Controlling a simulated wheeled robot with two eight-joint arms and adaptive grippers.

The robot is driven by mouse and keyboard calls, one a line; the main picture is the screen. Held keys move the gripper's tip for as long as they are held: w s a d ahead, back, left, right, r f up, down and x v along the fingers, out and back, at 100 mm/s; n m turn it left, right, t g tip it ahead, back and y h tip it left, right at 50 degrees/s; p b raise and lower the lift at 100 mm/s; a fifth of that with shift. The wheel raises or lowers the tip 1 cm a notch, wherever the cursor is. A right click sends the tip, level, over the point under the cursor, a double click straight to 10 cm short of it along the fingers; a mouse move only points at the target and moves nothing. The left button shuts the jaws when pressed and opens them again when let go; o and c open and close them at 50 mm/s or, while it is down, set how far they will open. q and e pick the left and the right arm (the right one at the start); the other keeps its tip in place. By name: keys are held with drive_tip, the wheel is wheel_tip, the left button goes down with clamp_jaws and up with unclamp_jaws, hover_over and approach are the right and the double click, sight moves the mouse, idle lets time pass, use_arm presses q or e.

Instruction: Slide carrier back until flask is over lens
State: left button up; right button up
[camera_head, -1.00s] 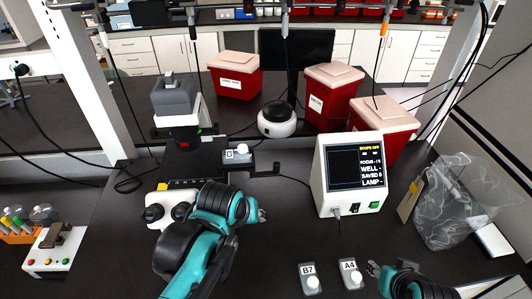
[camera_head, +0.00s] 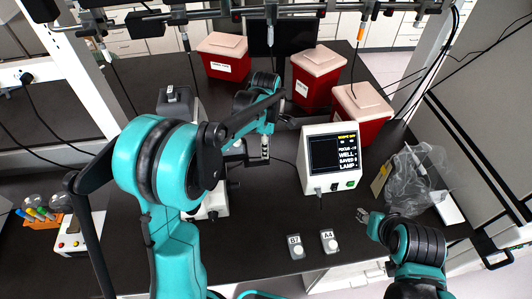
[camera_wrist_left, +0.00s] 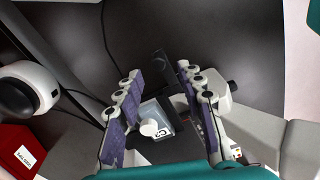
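The microscope (camera_head: 172,106) stands behind my left arm, which hides much of it, including the lens. My left gripper (camera_head: 265,145) points down at the right side of the microscope. In the left wrist view, its two purple-padded fingers (camera_wrist_left: 158,72) are apart. A clear flask with a white cap and a C3 label (camera_wrist_left: 154,118) shows between and below them, with dark parts of what looks like the carrier (camera_wrist_left: 162,64) nearby. I cannot tell whether the fingers touch anything. My right gripper (camera_head: 365,215) hangs over the table's front right, apart from everything; its opening is too small to judge.
The screen box (camera_head: 334,160) stands right of the left gripper. Flasks labelled B7 (camera_head: 295,246) and A4 (camera_head: 329,241) lie at the front. Red bins (camera_head: 310,92) stand behind. A clear bag (camera_head: 415,180) is at right. A small button box (camera_head: 72,238) is at left.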

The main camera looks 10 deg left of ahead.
use_arm(q)
wheel_tip(320, 180, down, 5)
drive_tip(key=shift+f, duration=0.15)
clamp_jaws()
